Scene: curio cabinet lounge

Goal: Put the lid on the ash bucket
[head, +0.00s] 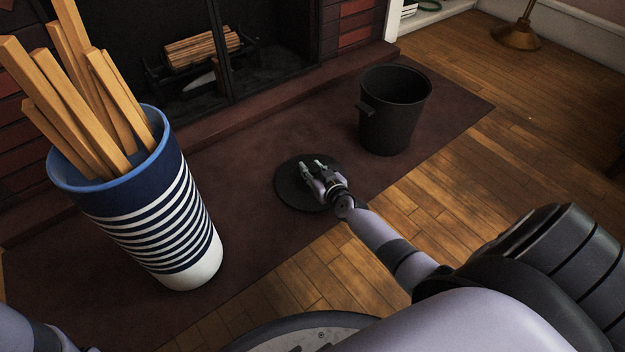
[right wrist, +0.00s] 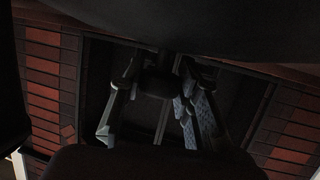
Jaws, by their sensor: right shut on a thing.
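The ash bucket (head: 395,115) is black, upright and open at the top, with a handle on its left side. It stands on the dark red rug in the head view. The round black lid (head: 290,190) is to the left of the bucket and nearer to me, apart from it. My right gripper (head: 316,174) is over the lid and shut on it; its hand hides the lid's middle. I cannot tell whether the lid touches the rug. My right gripper's fingers (right wrist: 155,115) also show in the dark right wrist view. My left gripper is out of view.
A striped blue and white bin (head: 160,225) full of wooden sticks stands at the left. The fireplace (head: 205,60) with logs and its raised hearth edge lie behind. The rug (head: 240,150) is clear between lid and bucket. A brass lamp base (head: 515,37) stands far right.

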